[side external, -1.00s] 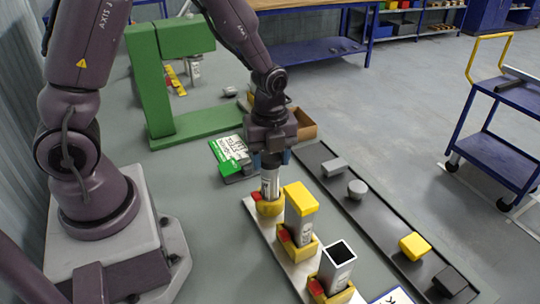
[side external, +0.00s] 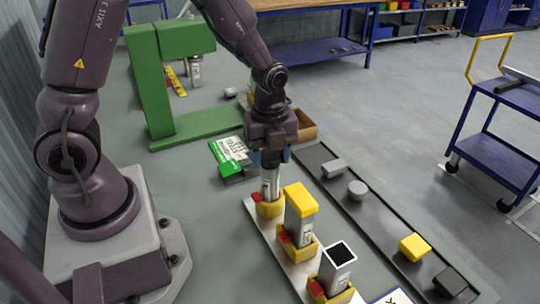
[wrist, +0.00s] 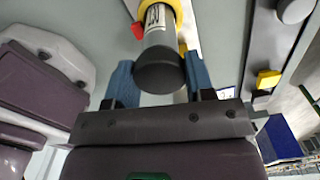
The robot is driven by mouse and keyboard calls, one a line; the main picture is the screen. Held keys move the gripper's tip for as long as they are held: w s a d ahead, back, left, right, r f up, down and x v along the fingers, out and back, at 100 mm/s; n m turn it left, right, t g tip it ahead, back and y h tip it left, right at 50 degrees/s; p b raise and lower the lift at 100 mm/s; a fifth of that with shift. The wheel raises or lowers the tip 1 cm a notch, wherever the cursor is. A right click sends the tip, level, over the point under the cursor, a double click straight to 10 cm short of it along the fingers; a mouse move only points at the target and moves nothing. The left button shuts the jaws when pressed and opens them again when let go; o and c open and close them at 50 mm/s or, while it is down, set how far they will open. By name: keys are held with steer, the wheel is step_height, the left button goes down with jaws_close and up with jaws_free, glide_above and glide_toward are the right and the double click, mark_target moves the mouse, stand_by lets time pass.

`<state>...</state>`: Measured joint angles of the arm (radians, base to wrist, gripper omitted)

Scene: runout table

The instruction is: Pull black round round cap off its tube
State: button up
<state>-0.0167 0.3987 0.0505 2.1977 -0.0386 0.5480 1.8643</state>
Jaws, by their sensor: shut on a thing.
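The black round cap (wrist: 158,76) sits at the end of a silver round tube (wrist: 158,27) with a printed label, in the wrist view. My gripper (wrist: 159,80) has its blue fingers on both sides of the cap and is shut on it. In the side view, the tube (side external: 269,186) stands upright in a yellow holder (side external: 270,208) with a red clamp, and my gripper (side external: 271,160) is directly above it. The cap is mostly hidden there by the fingers. The cap and tube look in line, with no clear gap between them.
A yellow-capped square tube (side external: 300,215) and an open square tube (side external: 338,262) stand close by in the same rack. A dark channel (side external: 375,220) at right holds several loose caps.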

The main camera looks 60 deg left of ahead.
mark_target(270, 154)
steer(key=shift+r, duration=2.1)
stand_by(0.3)
